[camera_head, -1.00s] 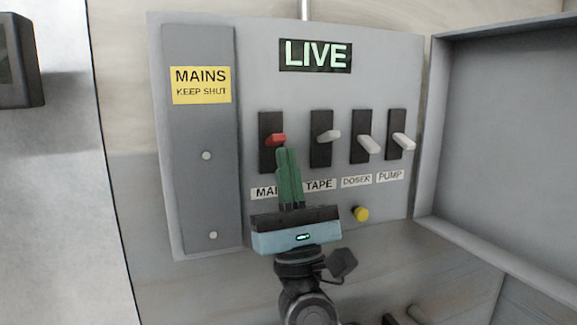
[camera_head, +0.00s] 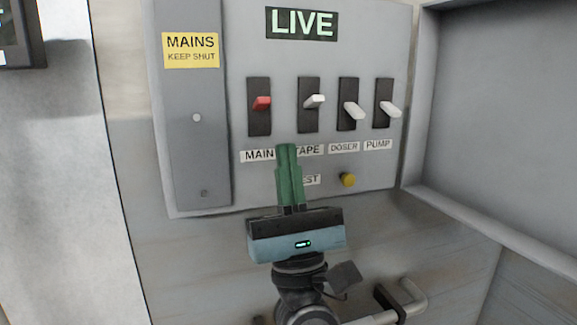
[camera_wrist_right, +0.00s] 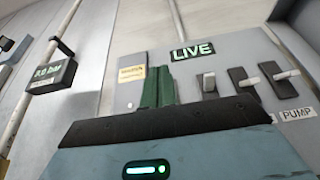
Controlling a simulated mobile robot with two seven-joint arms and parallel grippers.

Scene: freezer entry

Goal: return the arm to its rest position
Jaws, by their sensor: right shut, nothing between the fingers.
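My right gripper (camera_head: 287,150) is in front of the grey switch panel (camera_head: 225,190), its green fingers shut together and pointing up. The fingertips overlap the labels between MAIN and TAPE, below the red switch lever (camera_head: 262,103), and appear clear of every lever. In the right wrist view the shut fingers (camera_wrist_right: 158,85) stand before the panel, hiding the red lever. The panel's display (camera_head: 301,23) reads LIVE. Three pale levers, for TAPE (camera_head: 314,100), DOSER (camera_head: 353,110) and PUMP (camera_head: 390,109), stand to the right of the red one. My left gripper is not in view.
The open panel door (camera_head: 490,100) stands out at the right. A yellow button (camera_head: 348,179) sits low on the panel. A metal handle (camera_head: 412,300) is at lower right. A dark display box (camera_wrist_right: 50,75) hangs at left in the right wrist view.

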